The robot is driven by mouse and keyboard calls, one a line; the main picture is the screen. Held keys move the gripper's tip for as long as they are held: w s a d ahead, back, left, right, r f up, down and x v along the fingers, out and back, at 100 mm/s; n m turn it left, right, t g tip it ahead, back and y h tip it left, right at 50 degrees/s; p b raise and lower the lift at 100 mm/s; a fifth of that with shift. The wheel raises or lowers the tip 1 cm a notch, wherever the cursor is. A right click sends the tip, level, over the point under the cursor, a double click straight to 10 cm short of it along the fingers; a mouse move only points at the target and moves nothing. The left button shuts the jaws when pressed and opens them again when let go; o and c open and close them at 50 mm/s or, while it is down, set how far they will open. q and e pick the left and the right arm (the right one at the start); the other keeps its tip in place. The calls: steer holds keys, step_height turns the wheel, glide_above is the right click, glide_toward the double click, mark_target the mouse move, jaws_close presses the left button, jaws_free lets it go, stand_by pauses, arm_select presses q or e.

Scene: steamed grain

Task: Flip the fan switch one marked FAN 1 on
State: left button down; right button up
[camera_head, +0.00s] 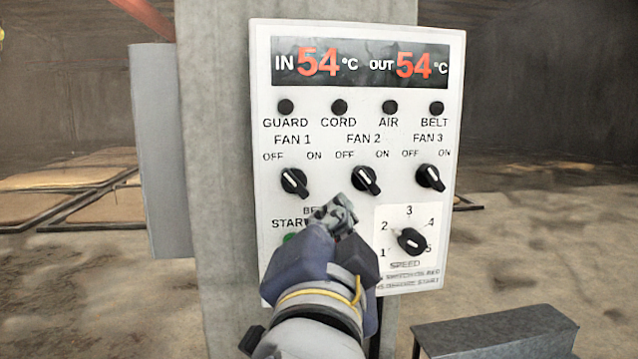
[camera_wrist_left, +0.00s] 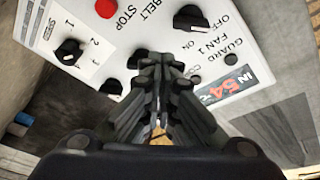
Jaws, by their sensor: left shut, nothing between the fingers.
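The FAN 1 switch (camera_head: 294,182) is a black knob on the white control panel (camera_head: 262,215). Its white mark slants to the upper left, toward OFF. It also shows at the top of the left wrist view (camera_wrist_left: 190,17), where the panel appears rotated. My left gripper (camera_head: 336,214) is shut and empty, in front of the panel, below and right of the FAN 1 knob in the head view. In the wrist view its fingertips (camera_wrist_left: 155,64) are beside the FAN 2 knob (camera_wrist_left: 137,58), and I cannot tell whether they touch anything. My right gripper is not in view.
The FAN 2 knob (camera_head: 366,180) and FAN 3 knob (camera_head: 430,177) are right of FAN 1. The speed dial (camera_head: 411,241) is below them. A green button (camera_head: 290,238) is partly hidden by my gripper; the red STOP button (camera_wrist_left: 106,8) shows in the wrist view. A metal box (camera_head: 495,333) stands lower right.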

mark_target(295, 183)
arm_select(q)
steer(key=r, duration=0.1)
steer(key=s+r, duration=0.1)
steer(key=shift+s+d+r+t, duration=0.3)
steer(key=shift+r+t, duration=0.1)
steer(key=shift+w, duration=0.1)
steer(key=p+x, duration=0.4)
steer(key=x, duration=0.6)
steer(key=shift+a+r+p, duration=0.15)
steer(key=shift+r+p, duration=0.05)
steer(key=shift+p, duration=0.2)
steer(key=shift+s+a+f+p, duration=0.15)
steer(key=shift+a+f+p, duration=0.1)
steer(key=shift+a+f, duration=0.3)
steer(key=shift+s+a+f+p, duration=0.15)
steer(key=shift+a+f+p, duration=0.05)
steer(key=shift+a+f, duration=0.4)
steer(key=shift+s+a+f, duration=0.15)
steer(key=shift+a+f, duration=0.1)
steer(key=shift+f, duration=0.1)
